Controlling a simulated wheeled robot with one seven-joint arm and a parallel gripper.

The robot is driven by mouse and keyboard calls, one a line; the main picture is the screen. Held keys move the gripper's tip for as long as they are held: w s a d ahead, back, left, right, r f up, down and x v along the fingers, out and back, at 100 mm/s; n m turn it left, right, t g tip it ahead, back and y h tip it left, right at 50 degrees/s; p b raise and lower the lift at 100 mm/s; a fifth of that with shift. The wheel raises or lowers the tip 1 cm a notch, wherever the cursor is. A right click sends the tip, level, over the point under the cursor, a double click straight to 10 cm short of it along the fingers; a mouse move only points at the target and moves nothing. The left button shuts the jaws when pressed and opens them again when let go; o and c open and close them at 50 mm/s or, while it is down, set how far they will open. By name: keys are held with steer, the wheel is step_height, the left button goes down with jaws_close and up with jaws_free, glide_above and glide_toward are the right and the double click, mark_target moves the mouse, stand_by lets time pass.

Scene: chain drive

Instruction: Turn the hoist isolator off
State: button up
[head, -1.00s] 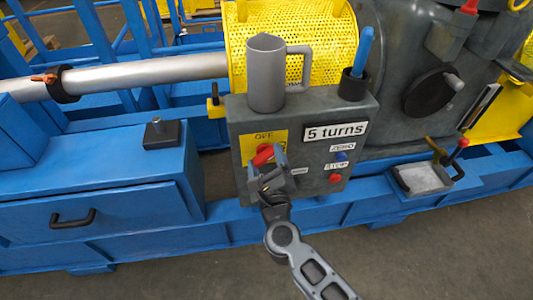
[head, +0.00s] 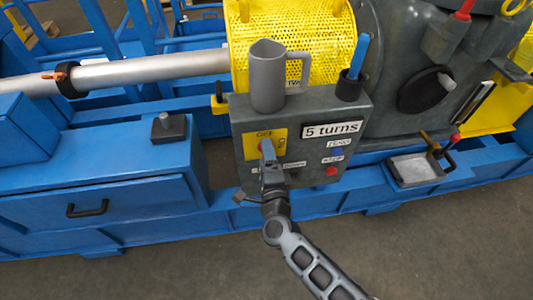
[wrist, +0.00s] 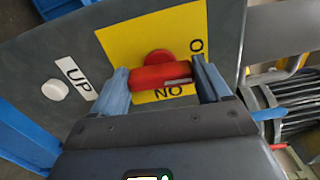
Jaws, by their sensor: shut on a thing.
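The hoist isolator is a red rotary handle on a yellow plate (head: 280,146) on the grey control box, with OFF lettered at its top in the head view. In the wrist view the red handle (wrist: 162,76) lies between my two fingers, in front of a round red hub, with lettering beside it on the yellow plate (wrist: 128,38). My gripper (wrist: 164,86) is shut on the handle. In the head view my gripper (head: 267,150) covers most of the handle, so its exact angle is hard to tell.
The grey control box (head: 240,112) carries a "5 turns" label, a blue button (head: 337,150) and a red button (head: 331,171). A grey jug (head: 267,78) and a dark cup (head: 350,88) with a blue-handled tool stand on top. An UP button (wrist: 55,90) sits near my gripper.

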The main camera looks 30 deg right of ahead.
steer(key=shift+w+r+n, duration=0.15)
steer(key=shift+n, duration=0.35)
steer(key=o, duration=1)
steer(key=shift+v, duration=3.95)
steer(key=s+r+n+y, duration=0.25)
steer(key=s+n, duration=0.25)
steer(key=s, duration=0.5)
steer(key=s+r+n+y, duration=0.1)
steer(key=s+r+n, duration=0.4)
steer(key=s, duration=0.5)
steer(key=s+d+r+n, duration=0.1)
steer(key=s+r+n, duration=0.2)
steer(key=s, duration=0.1)
steer(key=s+d+r+n+g+y, duration=0.1)
steer(key=s+r+n, duration=0.3)
steer(key=s+r+n+g+y, duration=0.1)
steer(key=s+r+n, duration=0.3)
steer(key=s, duration=0.1)
steer(key=shift+s+d+r, duration=0.1)
steer(key=shift+d+r, duration=0.15)
steer(key=shift+d, duration=0.15)
